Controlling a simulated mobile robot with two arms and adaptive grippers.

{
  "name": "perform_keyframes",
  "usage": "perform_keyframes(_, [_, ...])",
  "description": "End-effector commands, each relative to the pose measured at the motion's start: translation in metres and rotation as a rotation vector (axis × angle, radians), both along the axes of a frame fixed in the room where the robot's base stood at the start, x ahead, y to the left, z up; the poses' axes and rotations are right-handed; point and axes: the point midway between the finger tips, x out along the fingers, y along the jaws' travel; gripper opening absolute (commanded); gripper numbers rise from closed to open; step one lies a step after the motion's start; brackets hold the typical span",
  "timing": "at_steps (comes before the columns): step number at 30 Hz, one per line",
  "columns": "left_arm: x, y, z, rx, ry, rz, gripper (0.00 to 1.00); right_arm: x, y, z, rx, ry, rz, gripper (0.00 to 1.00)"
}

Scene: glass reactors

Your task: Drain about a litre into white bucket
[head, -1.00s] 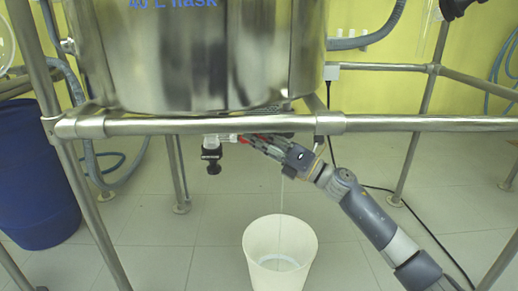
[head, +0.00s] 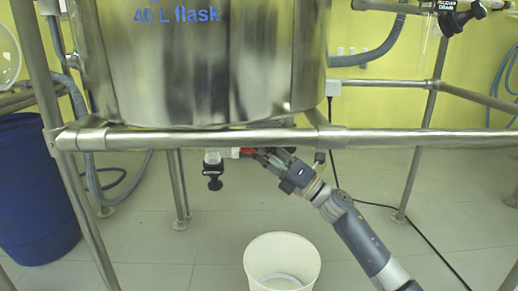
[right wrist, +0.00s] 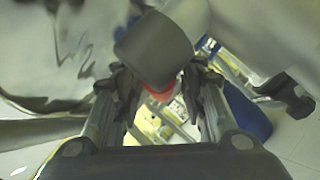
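The white bucket (head: 282,246) stands upright on the floor below the steel vessel; a paler patch shows low inside it, cut by the frame's bottom edge. The drain valve (head: 213,168), a clear body with a black knob, hangs under the vessel. A red part (head: 247,151) is beside it, at my right gripper (head: 262,156). No falling stream shows now. In the right wrist view my right gripper (right wrist: 157,90) has its fingers spread apart, with a grey block (right wrist: 153,48) and a red piece (right wrist: 160,92) between or beyond them; I see no clear clamp. My left gripper is out of view.
The steel vessel (head: 210,70), marked 40 L flask, sits on a tubular frame (head: 200,139) whose front bar crosses above my right gripper. A blue barrel (head: 35,190) stands at left. A black cable (head: 385,205) runs across the floor at right.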

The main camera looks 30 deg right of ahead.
Motion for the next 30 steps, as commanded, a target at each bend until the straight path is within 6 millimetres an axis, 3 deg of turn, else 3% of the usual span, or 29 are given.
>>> perform_keyframes(14, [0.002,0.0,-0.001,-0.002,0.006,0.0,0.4,-0.01,-0.005,-0.008,-0.001,0.004,0.001,0.41])
perform_keyframes(30, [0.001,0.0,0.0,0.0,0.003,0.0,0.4,-0.081,-0.043,-0.051,0.001,0.003,0.001,0.41])
